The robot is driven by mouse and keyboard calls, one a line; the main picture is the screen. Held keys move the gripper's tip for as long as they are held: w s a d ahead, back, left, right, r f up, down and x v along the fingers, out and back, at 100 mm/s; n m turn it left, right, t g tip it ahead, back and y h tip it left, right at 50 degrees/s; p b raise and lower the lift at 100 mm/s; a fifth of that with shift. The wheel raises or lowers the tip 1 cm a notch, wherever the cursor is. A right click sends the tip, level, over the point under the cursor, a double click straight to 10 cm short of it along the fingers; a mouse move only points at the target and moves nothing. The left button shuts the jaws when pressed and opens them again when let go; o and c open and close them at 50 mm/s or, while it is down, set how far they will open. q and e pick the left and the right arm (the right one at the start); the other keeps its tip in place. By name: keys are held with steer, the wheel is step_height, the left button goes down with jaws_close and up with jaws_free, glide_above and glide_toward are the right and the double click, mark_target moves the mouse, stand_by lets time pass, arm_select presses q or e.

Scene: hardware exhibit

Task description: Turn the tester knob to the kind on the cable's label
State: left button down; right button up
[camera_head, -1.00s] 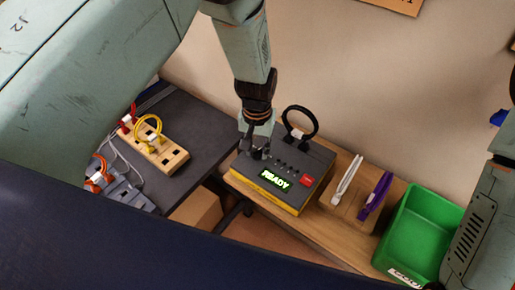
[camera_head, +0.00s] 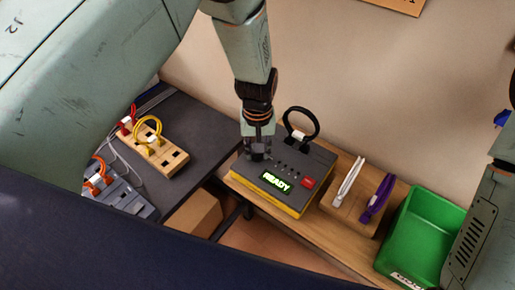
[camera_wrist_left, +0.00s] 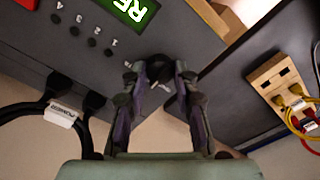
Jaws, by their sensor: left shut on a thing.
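The grey and yellow tester (camera_head: 291,205) stands on the wooden bench, its green display (camera_head: 275,182) reading READY. A black cable (camera_head: 317,121) is plugged into its back edge in a loop; its white label also shows in the left wrist view (camera_wrist_left: 62,113), the small text not surely readable. My left gripper (camera_head: 258,152) points down at the tester's back left corner. In the left wrist view its fingertips (camera_wrist_left: 160,75) are shut on the dark knob (camera_wrist_left: 159,70), which they mostly hide, so its setting cannot be read. My right gripper is out of view.
A wooden block holding white (camera_head: 348,181) and purple (camera_head: 377,198) cables stands to the right, beside a green bin (camera_head: 424,235). On the dark table at left are a wooden rack (camera_head: 168,162) with red and yellow cables and a grey device (camera_head: 125,197) with orange cables.

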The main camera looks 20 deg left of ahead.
arm_select(q)
steer(key=shift+s, duration=0.1)
steer(key=c, duration=1.4)
jaws_free()
steer(key=o, duration=0.4)
steer(key=shift+r, duration=0.2)
step_height(320, 180, up, 12)
steer(key=shift+f, duration=0.15)
steer(key=shift+f, duration=0.1)
